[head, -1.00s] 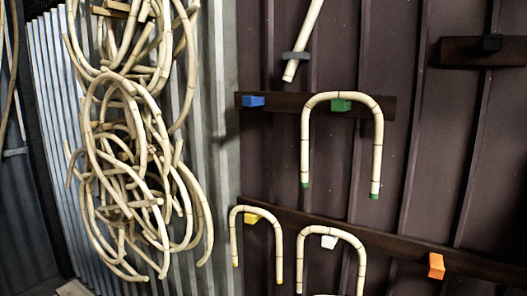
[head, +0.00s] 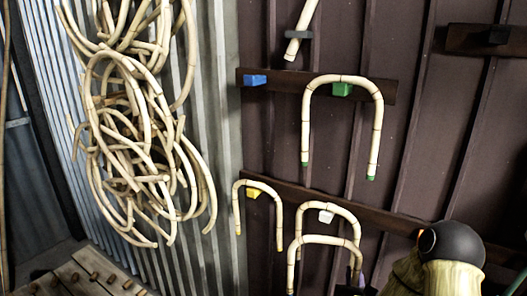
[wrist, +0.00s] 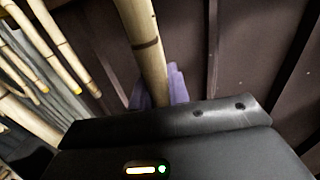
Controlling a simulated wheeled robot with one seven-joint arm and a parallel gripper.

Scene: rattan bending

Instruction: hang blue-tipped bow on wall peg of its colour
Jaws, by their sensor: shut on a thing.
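A pale rattan bow (head: 325,240) is upright, arch up, low in the head view, partly overlapping the bow on the white peg. My gripper (wrist: 158,90) has purple fingers shut on one leg of this bow (wrist: 145,45) in the wrist view. A purple finger also shows at the bottom edge of the head view. The colour of the held bow's tips cannot be made out. The blue peg (head: 255,80) is bare, at the left end of the upper dark rail (head: 290,82), above and left of the held bow.
A green-tipped bow (head: 342,80) hangs on the green peg (head: 342,90), right of the blue peg. A yellow-tipped bow (head: 237,208) hangs on the yellow peg (head: 253,193). Another bow hangs on the white peg (head: 326,216). Tangled rattan (head: 140,140) hangs at left.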

